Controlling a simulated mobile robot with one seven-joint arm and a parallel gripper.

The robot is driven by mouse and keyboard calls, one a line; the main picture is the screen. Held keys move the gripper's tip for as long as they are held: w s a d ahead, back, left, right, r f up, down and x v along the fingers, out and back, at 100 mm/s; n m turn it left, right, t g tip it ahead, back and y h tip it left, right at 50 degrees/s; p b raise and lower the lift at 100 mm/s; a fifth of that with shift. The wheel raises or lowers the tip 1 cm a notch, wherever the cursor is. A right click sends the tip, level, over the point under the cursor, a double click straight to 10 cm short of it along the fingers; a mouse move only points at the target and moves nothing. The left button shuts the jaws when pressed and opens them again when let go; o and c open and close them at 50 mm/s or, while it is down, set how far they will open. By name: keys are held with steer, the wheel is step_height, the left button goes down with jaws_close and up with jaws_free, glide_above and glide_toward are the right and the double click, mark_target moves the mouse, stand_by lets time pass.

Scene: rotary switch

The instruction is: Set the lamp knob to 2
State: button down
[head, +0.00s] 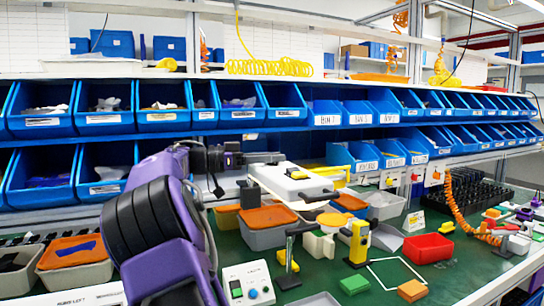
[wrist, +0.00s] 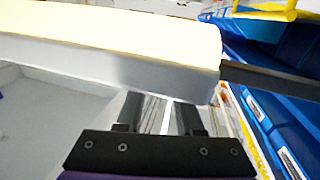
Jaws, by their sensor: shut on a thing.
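A small white control box (head: 229,272) stands on the green bench at the bottom middle of the head view. Its front carries a green button and small round controls; the print and any knob setting are too small to read. My gripper (wrist: 160,112) is far above and behind it, at a pale box-shaped body (wrist: 110,62). That white body (head: 285,185) has black bars in the head view. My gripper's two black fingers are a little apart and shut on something. The pale body hides their tips, so what they hold cannot be seen.
Blue bins (head: 103,117) line the back in two rows. A grey bin with an orange lid (head: 268,216), a yellow-and-black device (head: 359,242), a red tray (head: 428,248) and coloured blocks stand on the bench (head: 335,272). An orange coiled hose (head: 462,215) hangs at right.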

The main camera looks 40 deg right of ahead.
steer(key=c, duration=0.5)
jaws_free()
steer(key=shift+c, duration=0.2)
steer(key=shift+a, duration=0.1)
steer(key=p+v, duration=0.2)
steer(key=v, duration=1.5)
steer(key=shift+a, duration=0.15)
steer(key=shift+r, duration=0.15)
